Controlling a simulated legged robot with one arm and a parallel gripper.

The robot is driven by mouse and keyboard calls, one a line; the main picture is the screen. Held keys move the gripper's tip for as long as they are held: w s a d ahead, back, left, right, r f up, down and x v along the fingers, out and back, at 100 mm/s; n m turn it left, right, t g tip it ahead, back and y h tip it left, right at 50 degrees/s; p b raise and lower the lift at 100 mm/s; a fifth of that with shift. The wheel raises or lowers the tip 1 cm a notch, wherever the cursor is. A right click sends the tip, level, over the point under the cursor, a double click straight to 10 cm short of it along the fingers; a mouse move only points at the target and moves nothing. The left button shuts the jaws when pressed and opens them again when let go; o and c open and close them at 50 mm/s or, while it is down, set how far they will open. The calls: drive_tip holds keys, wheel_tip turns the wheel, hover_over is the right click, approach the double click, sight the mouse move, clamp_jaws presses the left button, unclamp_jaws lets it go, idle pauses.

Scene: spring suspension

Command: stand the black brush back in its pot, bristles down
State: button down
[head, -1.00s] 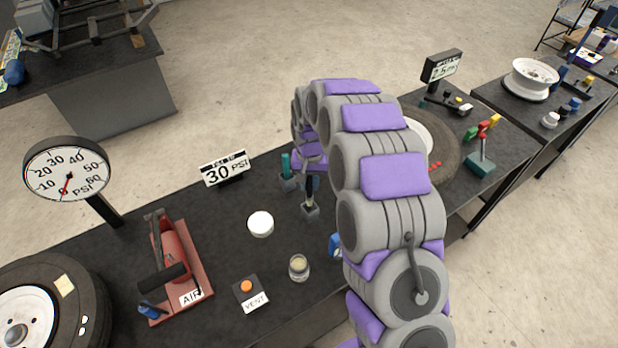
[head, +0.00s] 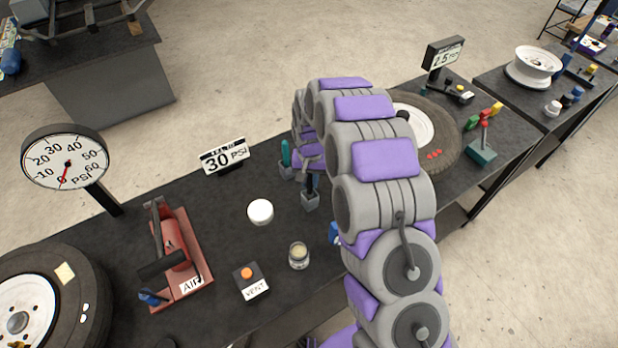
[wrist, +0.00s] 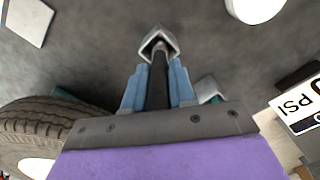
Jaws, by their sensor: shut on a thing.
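The black brush (wrist: 159,80) is held between the two blue fingers of my gripper (wrist: 158,88) in the wrist view. Its far end points at the small grey pot (wrist: 158,42) and meets the pot's opening; its bristles are hidden. In the head view the pot (head: 310,201) stands on the dark bench, with my gripper (head: 312,182) just above it. The brush looks about upright there, its lower end at or inside the pot's mouth. I cannot tell how deep it sits.
A second pot with a teal-handled tool (head: 286,156) stands close behind. A white lid (head: 260,211), a glass jar (head: 299,256) and the vent button box (head: 250,282) are at the front left. A tyre (head: 435,145) lies to the right. The bench between is clear.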

drive_tip(key=c, duration=0.8)
unclamp_jaws()
drive_tip(key=shift+c, duration=0.2)
wheel_tip(320, 180, up, 17)
drive_tip(key=p, duration=0.1)
drive_tip(key=shift+w, duration=0.4)
drive_tip(key=shift+r, duration=0.1)
drive_tip(key=s+d+r+b, duration=0.1)
drive_tip(key=s+d+r, duration=0.3)
drive_tip(key=s, duration=0.5)
drive_tip(key=s+d+r+b, duration=0.1)
drive_tip(key=s+d+r, duration=0.1)
drive_tip(key=s+d, duration=0.65)
drive_tip(key=s+d+f+b, duration=0.1)
drive_tip(key=s+d, duration=0.1)
drive_tip(key=s, duration=0.9)
drive_tip(key=s+d+f+g+b, duration=0.1)
drive_tip(key=s+f, duration=0.1)
drive_tip(key=s, duration=1)
drive_tip(key=shift+s+d+f, duration=0.15)
drive_tip(key=shift+d+f, duration=0.1)
drive_tip(key=shift+d, duration=0.15)
